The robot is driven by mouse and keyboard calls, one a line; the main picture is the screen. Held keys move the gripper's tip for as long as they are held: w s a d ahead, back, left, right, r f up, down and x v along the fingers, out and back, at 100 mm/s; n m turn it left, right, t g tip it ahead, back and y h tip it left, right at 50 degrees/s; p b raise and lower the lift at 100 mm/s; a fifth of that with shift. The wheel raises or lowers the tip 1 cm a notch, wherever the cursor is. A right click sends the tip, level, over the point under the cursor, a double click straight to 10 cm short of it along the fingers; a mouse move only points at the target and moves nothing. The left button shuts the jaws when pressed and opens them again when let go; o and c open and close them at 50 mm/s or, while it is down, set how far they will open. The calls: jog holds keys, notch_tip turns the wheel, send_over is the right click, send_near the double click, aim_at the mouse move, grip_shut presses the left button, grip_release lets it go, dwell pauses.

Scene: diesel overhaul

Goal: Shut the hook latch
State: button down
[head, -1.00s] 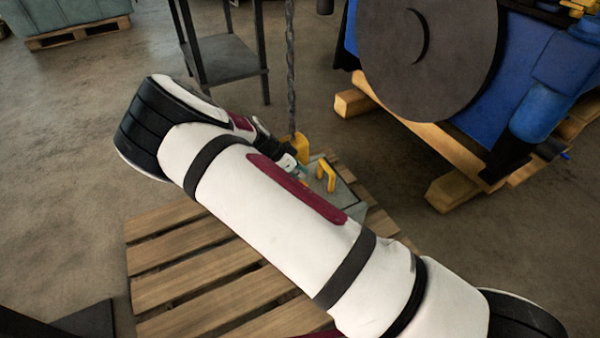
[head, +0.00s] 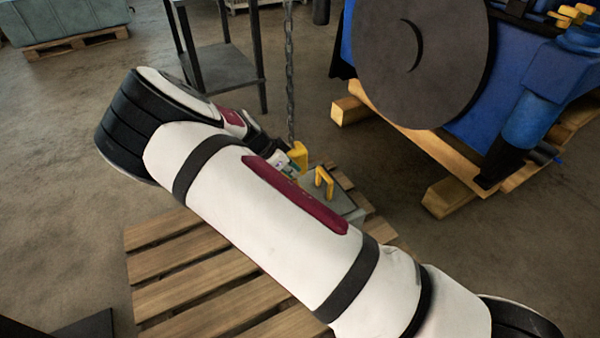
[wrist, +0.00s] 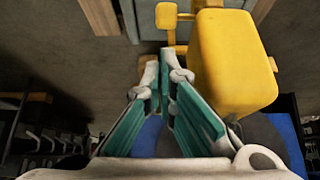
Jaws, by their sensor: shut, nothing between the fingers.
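The yellow hook (head: 299,156) hangs at the lower end of a chain (head: 290,80), above a grey block (head: 335,195) on the pallet. A yellow lifting eye (head: 324,183) stands on that block. In the wrist view a thick yellow body (wrist: 232,62), apparently part of the hook, is close to the right of my gripper (wrist: 164,75). A smaller yellow piece (wrist: 166,17) lies beyond the fingertips. My gripper's teal fingers are together with nothing between them. Contact with the yellow body cannot be told. I cannot make out the latch's position; my arm hides most of the gripper in the head view.
The wooden pallet (head: 165,265) lies under my arm. A blue engine with a dark round disc (head: 415,60) stands on timber (head: 445,165) at the right. A dark metal stand (head: 222,68) is behind the hook. Open floor lies to the left.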

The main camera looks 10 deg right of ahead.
jog(key=shift+s+a+r, duration=0.3)
jog(key=shift+a+r, duration=0.25)
jog(key=shift+a, duration=0.35)
jog(key=shift+s+a+r, duration=0.3)
jog(key=shift+a+r, duration=0.25)
jog(key=shift+a, duration=0.3)
jog(key=s+d+r+n+g+y, duration=0.2)
jog(key=s+d+r+n+y, duration=0.15)
jog(key=s+r, duration=0.8)
jog(key=s+d+r+n+g+y, duration=0.1)
jog(key=s+d+r+n+y, duration=0.3)
jog(key=s+r, duration=0.75)
jog(key=s+d+r+n+t+h, duration=0.1)
jog(key=s+d+r+n, duration=0.15)
jog(key=s, duration=0.45)
jog(key=s+d+r+n, duration=0.1)
jog(key=s+r+n, duration=0.15)
jog(key=s, duration=0.45)
jog(key=s+d+r+n+t+h, duration=0.1)
jog(key=s+d+r+n, duration=0.15)
jog(key=s, duration=0.35)
notch_tip(320, 180, up, 20)
jog(key=t+p, duration=0.3)
jog(key=p, duration=1.5)
jog(key=shift+a+f+m, duration=0.2)
jog(key=shift+f+m, duration=0.05)
jog(key=shift+m, duration=0.05)
